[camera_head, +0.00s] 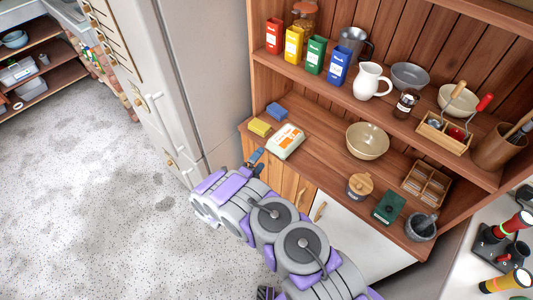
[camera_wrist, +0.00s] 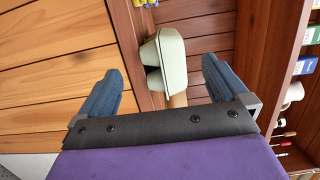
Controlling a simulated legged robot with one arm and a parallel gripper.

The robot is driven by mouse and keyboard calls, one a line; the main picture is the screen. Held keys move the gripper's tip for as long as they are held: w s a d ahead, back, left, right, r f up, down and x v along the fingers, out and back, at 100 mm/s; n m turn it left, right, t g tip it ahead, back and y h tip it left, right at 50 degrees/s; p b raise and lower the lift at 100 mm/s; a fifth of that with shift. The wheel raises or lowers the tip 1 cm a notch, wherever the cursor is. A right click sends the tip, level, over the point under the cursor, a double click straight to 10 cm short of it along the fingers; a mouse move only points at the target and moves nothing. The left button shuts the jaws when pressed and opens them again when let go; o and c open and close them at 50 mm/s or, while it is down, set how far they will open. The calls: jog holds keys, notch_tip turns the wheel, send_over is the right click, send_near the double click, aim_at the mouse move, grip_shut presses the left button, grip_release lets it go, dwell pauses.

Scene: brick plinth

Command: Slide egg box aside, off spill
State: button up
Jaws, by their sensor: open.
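The egg box (camera_head: 285,141) is a pale carton with an orange and white label, lying on the wooden counter near its front edge. In the wrist view its pale end (camera_wrist: 170,55) shows ahead of my gripper, between the lines of the two fingers. My gripper (camera_head: 254,161) is at the counter's front edge, just left of and in front of the egg box. Its blue-grey fingers (camera_wrist: 160,72) are spread apart with nothing between them, and seem short of the box. I cannot make out a spill; the surface under the box is hidden.
A yellow sponge (camera_head: 259,127) and a blue sponge (camera_head: 276,111) lie left of and behind the egg box. A beige bowl (camera_head: 367,141) stands to the right, with bare counter (camera_head: 325,141) between. A shelf (camera_head: 400,116) overhangs behind. The fridge (camera_head: 200,75) stands left.

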aim_at(269, 149)
jog(key=b+x, duration=0.1)
jog(key=x, duration=0.4)
jog(key=shift+a, duration=0.15)
jog(key=shift+w+d, duration=0.5)
jog(key=shift+d, duration=0.05)
jog(key=shift+a, duration=0.3)
jog(key=shift+c, duration=0.2)
jog(key=shift+a, duration=0.1)
jog(key=shift+c, duration=0.7)
jog(key=shift+d, duration=0.3)
jog(key=c, duration=1.2)
